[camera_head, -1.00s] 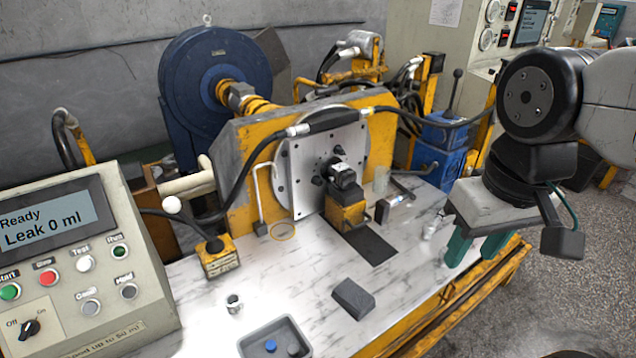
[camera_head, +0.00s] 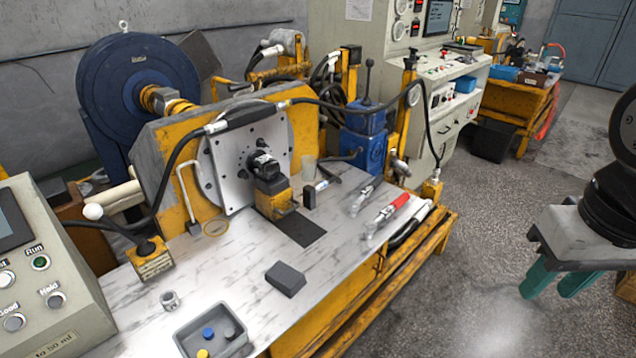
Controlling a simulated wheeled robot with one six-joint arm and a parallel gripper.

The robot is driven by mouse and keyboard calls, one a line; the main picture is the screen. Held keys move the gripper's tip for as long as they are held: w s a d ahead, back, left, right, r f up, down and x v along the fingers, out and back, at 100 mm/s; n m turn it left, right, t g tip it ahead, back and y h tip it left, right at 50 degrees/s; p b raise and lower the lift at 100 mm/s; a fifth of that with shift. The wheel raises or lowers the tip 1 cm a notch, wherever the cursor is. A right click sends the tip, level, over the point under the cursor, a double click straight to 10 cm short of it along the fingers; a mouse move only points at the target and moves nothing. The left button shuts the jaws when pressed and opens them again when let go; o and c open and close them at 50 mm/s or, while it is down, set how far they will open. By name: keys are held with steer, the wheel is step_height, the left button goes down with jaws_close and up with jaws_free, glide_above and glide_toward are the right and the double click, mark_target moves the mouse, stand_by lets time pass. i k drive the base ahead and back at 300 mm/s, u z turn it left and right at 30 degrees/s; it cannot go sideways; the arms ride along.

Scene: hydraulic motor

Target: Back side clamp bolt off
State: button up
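The small black hydraulic motor (camera_head: 264,165) sits against the grey square mounting plate (camera_head: 232,165), on a yellow support block (camera_head: 272,197). Dark bolt heads show around the motor on the plate, but the back side clamp bolt is too small to tell apart from here. My gripper (camera_head: 552,287), with two green fingers, hangs at the right of the view, out past the bench's right edge. Its fingers stand apart with nothing between them. It is well away from the motor and touches nothing.
The marble-topped bench (camera_head: 225,275) holds a dark grey block (camera_head: 286,279), a grey tray (camera_head: 184,340) with coloured caps, a metal nut (camera_head: 170,300) and a red-handled tool (camera_head: 392,208). A black hose (camera_head: 345,107) arches over the plate. The floor (camera_head: 490,215) at right is clear.

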mark_target(241, 174)
steer(key=z, duration=0.55)
steer(key=k, duration=0.75)
steer(key=z, duration=0.7)
steer(key=i, duration=1.1)
steer(key=u, duration=0.75)
steer(key=i, duration=0.8)
steer(key=u, duration=1.2)
steer(key=i, duration=0.35)
steer(key=u, duration=0.35)
